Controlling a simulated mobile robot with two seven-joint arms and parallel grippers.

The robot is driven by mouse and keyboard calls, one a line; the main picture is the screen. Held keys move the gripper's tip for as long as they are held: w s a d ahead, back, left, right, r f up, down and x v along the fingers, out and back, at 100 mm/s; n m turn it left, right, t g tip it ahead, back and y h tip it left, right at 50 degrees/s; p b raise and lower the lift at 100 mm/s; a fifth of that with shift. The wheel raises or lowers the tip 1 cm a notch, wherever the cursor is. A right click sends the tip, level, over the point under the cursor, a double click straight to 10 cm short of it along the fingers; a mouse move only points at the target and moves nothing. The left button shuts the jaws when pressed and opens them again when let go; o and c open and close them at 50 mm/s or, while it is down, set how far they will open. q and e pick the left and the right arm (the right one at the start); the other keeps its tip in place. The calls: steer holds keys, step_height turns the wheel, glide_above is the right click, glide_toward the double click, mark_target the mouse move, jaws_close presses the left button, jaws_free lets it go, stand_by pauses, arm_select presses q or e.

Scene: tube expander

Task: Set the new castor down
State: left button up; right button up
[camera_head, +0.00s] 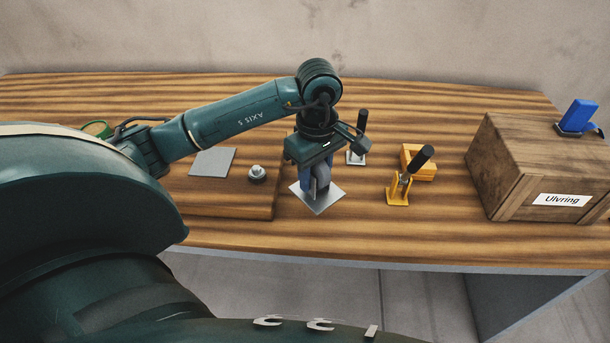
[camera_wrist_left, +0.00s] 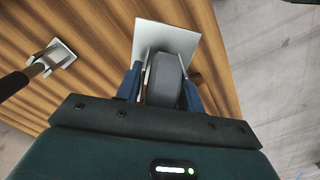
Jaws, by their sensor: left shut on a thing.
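My left gripper (camera_head: 316,184) points down over the table, its blue fingers shut on a castor. The castor's grey wheel (camera_wrist_left: 165,82) sits between the fingers in the left wrist view, with pale fork sides beside it. A light square plate (camera_wrist_left: 168,42) lies beyond the wheel; the head view also shows this plate (camera_head: 317,203) under the fingers, at the table top. It looks like the castor's own plate; whether it touches the wood I cannot tell. My right gripper is out of view.
A raised wooden board (camera_head: 225,207) at left bears a grey square (camera_head: 212,162) and a small metal fitting (camera_head: 257,174). A silver black-handled clamp (camera_head: 357,157) stands behind; a yellow clamp (camera_head: 398,192) and yellow block (camera_head: 420,170) are right. A crate (camera_head: 535,165) stands far right.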

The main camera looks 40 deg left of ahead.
mark_target(315, 193)
arm_select(q)
step_height(315, 193, down, 3)
steer(key=shift+r, duration=0.2)
step_height(315, 193, down, 3)
steer(key=shift+f, duration=0.1)
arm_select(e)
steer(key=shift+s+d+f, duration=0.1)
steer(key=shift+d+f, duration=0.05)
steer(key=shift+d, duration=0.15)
arm_select(q)
steer(key=shift+f, duration=0.15)
steer(key=o, duration=1.2)
steer(key=shift+o, duration=0.2)
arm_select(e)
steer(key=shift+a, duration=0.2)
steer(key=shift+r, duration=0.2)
